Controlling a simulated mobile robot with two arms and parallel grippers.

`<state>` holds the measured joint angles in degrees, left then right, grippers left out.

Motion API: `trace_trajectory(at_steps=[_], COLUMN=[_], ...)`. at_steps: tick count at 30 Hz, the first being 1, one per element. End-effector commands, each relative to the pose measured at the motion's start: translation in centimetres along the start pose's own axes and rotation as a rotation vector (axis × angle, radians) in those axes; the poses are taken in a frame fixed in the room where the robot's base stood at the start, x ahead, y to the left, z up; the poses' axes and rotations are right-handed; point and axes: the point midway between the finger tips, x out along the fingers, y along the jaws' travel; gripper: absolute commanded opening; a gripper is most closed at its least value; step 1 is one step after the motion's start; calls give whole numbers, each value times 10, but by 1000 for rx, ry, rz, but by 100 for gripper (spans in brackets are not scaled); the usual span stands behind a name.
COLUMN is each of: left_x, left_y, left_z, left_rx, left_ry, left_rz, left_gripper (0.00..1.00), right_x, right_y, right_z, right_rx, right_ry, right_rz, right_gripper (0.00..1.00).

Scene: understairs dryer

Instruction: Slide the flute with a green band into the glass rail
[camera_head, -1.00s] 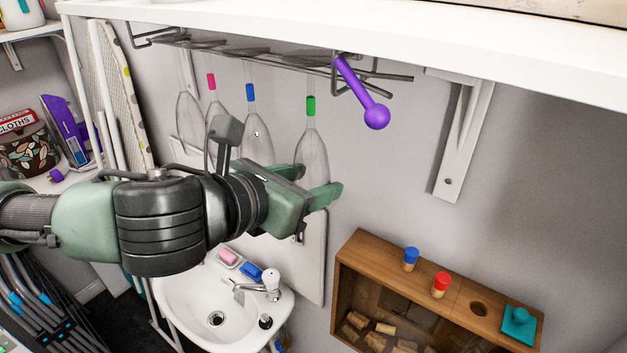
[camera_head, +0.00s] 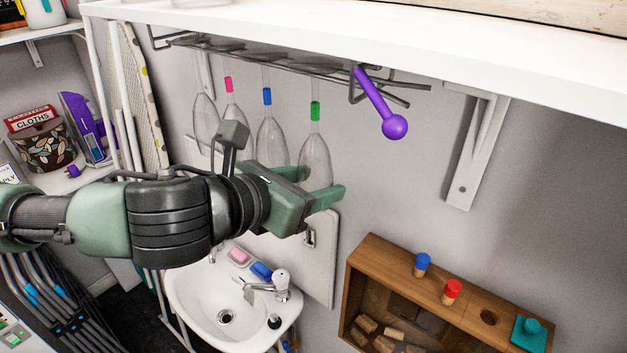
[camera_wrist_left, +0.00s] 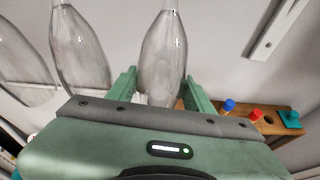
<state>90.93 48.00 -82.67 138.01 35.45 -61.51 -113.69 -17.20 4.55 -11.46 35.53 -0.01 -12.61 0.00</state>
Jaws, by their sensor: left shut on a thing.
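The flute with a green band (camera_head: 315,152) hangs upside down, its green band high on the stem and its bowl low, beneath the wire glass rail (camera_head: 290,60). My left gripper (camera_head: 312,190) is shut on the lower part of its bowl. In the left wrist view the flute (camera_wrist_left: 164,55) stands between my two green fingers (camera_wrist_left: 160,92). The flute's foot is at the rail; I cannot tell how far it sits between the wires. Flutes with a blue band (camera_head: 271,135) and a pink band (camera_head: 230,110) hang to its left. My right gripper is not in view.
A purple rod with a ball end (camera_head: 394,126) hangs from the rail's right end. A white shelf (camera_head: 400,35) lies above, with a bracket (camera_head: 474,150) at right. A sink (camera_head: 205,300) and a wooden box (camera_head: 400,262) with coloured stoppers are below.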

Motion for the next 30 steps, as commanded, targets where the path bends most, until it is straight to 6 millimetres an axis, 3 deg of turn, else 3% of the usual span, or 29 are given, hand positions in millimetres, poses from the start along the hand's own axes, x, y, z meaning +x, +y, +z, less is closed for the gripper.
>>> trace_trajectory(at_steps=[4, 5, 7, 17, 23, 30], left_x=[0, 0, 0, -1, -24, -41], left_y=[0, 0, 0, 0, 1, 2], left_z=[0, 1, 0, 0, 0, -5], left_rx=[1, 1, 1, 0, 1, 0], left_ry=[-1, -2, -1, 0, -5, -7], left_rz=[0, 0, 0, 0, 2, 5], left_gripper=[5, 60, 77, 77, 77, 77], right_x=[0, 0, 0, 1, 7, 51], right_y=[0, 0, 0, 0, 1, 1], right_z=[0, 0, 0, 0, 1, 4], right_rx=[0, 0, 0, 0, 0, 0], right_ry=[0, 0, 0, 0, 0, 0], right_rz=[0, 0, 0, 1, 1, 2], right_gripper=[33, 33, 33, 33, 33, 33])
